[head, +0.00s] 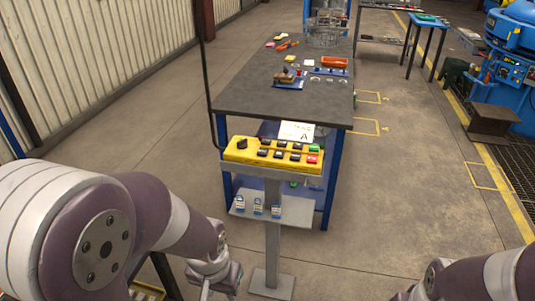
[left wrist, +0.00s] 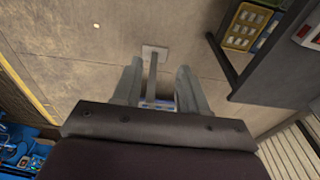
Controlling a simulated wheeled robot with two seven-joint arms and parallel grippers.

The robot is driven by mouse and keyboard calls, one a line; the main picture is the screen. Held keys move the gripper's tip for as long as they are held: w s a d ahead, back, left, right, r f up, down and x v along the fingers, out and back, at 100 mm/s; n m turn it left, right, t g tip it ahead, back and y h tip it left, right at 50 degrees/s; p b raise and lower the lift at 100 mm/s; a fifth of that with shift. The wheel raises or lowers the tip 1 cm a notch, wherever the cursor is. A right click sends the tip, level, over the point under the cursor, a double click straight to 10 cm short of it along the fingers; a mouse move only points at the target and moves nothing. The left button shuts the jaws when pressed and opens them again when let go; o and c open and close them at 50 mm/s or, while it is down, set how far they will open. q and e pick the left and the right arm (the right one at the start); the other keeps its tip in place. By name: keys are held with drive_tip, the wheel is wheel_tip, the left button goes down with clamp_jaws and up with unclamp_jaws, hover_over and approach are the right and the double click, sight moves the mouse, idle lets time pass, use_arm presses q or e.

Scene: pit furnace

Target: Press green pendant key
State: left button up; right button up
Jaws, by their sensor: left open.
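The yellow pendant (head: 233,154) lies on a grey stand in front of the workbench, with several dark keys on its face. The green pendant key (head: 314,147) is at its right end, with a red key (head: 312,159) just below it. My left gripper (head: 216,284) is low in the head view, left of the stand's column and well apart from the pendant. Its two fingers (left wrist: 158,88) are spread in the left wrist view, with nothing seen held between them. My right forearm shows at the lower right; its gripper is out of the picture.
A shelf (head: 291,210) with several small padlock-like items juts from the column below the pendant. The dark workbench (head: 240,98) stands behind, carrying trays and parts. A dark cable or rod (head: 202,75) rises beside the pendant's left.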

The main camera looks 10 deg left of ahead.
use_arm(q)
drive_tip(key=shift+c, duration=0.3)
clamp_jaws()
idle(1.3)
